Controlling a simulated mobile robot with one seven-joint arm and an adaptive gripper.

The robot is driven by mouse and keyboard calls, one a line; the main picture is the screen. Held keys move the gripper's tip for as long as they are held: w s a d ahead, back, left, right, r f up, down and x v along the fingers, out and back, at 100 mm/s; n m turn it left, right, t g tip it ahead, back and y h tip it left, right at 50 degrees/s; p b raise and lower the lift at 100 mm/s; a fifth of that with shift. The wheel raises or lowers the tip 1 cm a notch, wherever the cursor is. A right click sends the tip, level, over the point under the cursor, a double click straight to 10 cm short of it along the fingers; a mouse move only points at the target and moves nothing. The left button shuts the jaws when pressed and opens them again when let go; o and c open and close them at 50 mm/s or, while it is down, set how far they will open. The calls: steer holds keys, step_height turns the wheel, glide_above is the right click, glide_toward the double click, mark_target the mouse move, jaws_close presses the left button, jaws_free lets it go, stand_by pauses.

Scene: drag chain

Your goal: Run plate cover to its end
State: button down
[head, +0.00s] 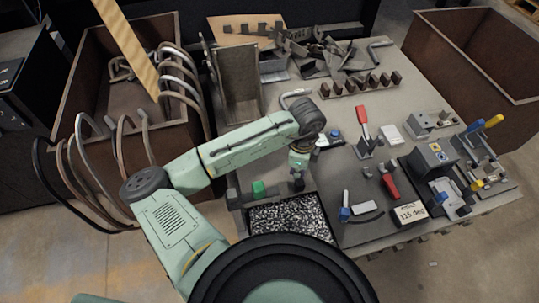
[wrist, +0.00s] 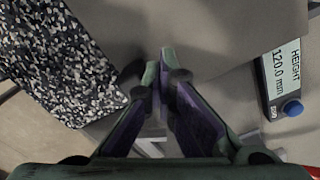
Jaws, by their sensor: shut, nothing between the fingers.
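My gripper (head: 297,183) is low over the grey workbench (head: 352,230), beside the back right corner of a black-and-white speckled area (head: 290,217). In the wrist view my gripper (wrist: 163,72) has its fingers together with nothing between them, over plain grey surface. The speckled area also fills the upper left of the wrist view (wrist: 62,62). I cannot tell for sure which part is the plate cover.
A height display (wrist: 283,75) reading 120.0 mm lies right of my gripper. A red-handled clamp (head: 364,130), a label reading 115 deg (head: 409,214) and several fixtures stand to the right.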

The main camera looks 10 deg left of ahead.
steer(key=shift+s+d, duration=1.1)
steer(key=shift+s, duration=1.55)
steer(key=shift+s+d, duration=1.15)
steer(key=shift+s, duration=1.55)
steer(key=shift+s+d, duration=1.1)
steer(key=shift+s, duration=1.55)
steer(key=shift+s, duration=0.1)
steer(key=shift+w+a, duration=0.25)
steer(key=shift+w, duration=0.5)
step_height(320, 180, up, 8)
steer(key=p, duration=0.6)
steer(key=shift+p, duration=0.3)
